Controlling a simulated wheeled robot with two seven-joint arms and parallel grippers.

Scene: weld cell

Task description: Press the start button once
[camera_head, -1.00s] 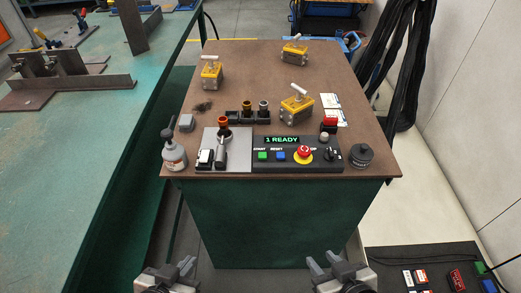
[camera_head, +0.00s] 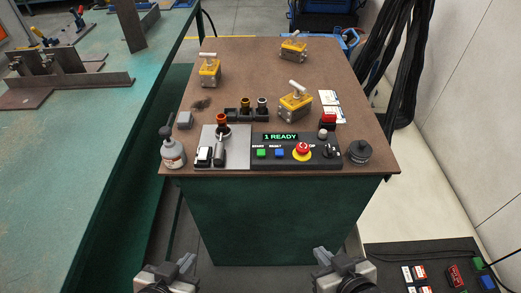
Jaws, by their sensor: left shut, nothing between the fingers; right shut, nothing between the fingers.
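The green start button (camera_head: 261,153) is at the left end of the black control panel (camera_head: 315,161), near the front edge of the brown-topped bench. The panel's display (camera_head: 281,137) reads "1 READY". A blue reset button (camera_head: 280,153) is just right of the start button, and a red emergency stop (camera_head: 303,148) on a yellow ring is further right. My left gripper (camera_head: 187,265) and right gripper (camera_head: 320,259) are at the bottom of the view, below and in front of the bench top. Both are shut, empty and well apart from the panel.
A long green table (camera_head: 70,140) stands left. Black cables (camera_head: 405,70) hang at right.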

